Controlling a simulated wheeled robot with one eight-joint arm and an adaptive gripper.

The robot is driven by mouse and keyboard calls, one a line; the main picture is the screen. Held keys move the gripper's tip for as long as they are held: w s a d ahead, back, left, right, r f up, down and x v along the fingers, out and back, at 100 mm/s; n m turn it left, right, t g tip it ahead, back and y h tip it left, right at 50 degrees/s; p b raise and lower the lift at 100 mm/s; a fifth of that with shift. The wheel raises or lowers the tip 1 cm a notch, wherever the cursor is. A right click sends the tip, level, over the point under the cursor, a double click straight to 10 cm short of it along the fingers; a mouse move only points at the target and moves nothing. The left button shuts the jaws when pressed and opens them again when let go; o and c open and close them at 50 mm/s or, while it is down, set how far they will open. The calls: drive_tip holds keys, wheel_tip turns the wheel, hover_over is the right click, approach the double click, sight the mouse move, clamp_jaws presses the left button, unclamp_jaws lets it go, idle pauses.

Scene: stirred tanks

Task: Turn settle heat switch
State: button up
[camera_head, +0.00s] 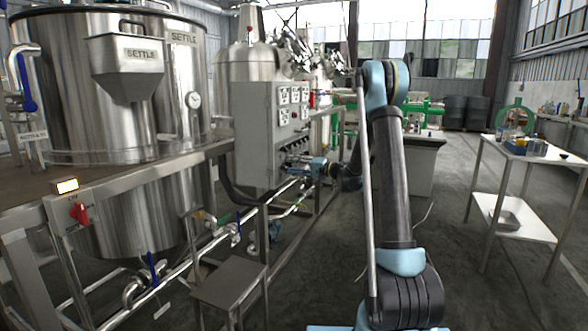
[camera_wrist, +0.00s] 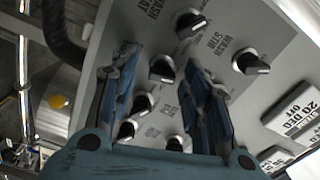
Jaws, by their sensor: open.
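The grey control panel (camera_head: 262,125) hangs on the cabinet at mid-picture, with a row of dark knobs low on its face. In the wrist view, the panel (camera_wrist: 225,20) carries several black knobs; two labels read "WASH STIR" and "WASH" with a partly hidden word. The labels lower down are too blurred to read, so I cannot tell which knob is settle heat. My gripper (camera_wrist: 160,75) is open in front of the panel, with one knob (camera_wrist: 162,68) showing between its blue fingers. More knobs (camera_wrist: 143,103) show closer to the palm. Nothing is held.
The large steel settle tank (camera_head: 150,120) stands at left, with a red switch (camera_head: 79,213) on the rail before it. A small steel step (camera_head: 228,285) stands below the panel. Pipes run under the cabinet. A white table (camera_head: 530,160) is at right; floor between is clear.

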clamp_jaws()
drive_tip(key=shift+n, duration=0.5)
unclamp_jaws()
drive_tip(key=shift+d, duration=0.15)
drive_tip(key=v, duration=1.1)
drive_tip(key=shift+s+d, duration=0.15)
drive_tip(key=shift+d, duration=0.2)
